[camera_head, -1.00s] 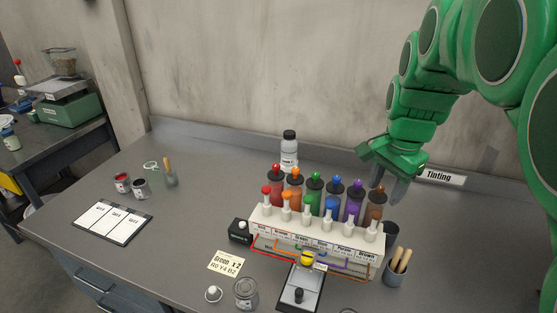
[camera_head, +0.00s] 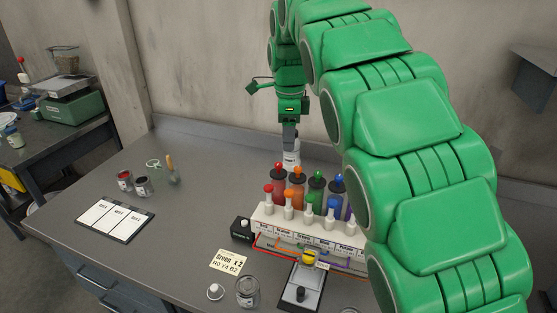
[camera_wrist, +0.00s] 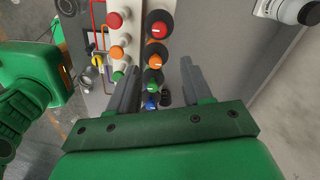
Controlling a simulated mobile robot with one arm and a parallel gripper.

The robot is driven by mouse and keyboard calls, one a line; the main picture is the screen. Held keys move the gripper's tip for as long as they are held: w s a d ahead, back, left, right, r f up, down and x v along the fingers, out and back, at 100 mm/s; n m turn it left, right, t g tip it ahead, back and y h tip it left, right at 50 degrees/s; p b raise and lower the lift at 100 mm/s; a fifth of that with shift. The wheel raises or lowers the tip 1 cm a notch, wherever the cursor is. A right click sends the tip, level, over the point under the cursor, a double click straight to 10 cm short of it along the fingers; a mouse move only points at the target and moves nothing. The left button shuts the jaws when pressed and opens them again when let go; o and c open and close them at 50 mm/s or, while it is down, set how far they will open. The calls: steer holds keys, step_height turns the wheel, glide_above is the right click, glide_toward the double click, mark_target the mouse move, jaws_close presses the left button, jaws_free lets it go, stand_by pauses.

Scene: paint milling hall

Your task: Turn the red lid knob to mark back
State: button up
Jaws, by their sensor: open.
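The red lid knob (camera_head: 278,166) tops the black lid of the leftmost bottle in the dispenser's back row. In the wrist view the red knob (camera_wrist: 159,29) shows from above with a pale mark on it.
Orange, green and blue knobs follow along the row, with matching front plungers (camera_head: 289,196). My arm hides the rack's right end. A recipe card (camera_head: 229,260), an empty glass jar (camera_head: 247,292) and a black box (camera_head: 241,229) stand nearby.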

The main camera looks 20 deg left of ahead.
mark_target(278, 163)
steer(key=shift+s+a+f+m, duration=0.15)
steer(key=shift+a+m, duration=0.15)
steer(key=shift+a, duration=1)
steer(key=shift+f, duration=3.9)
jaws_close()
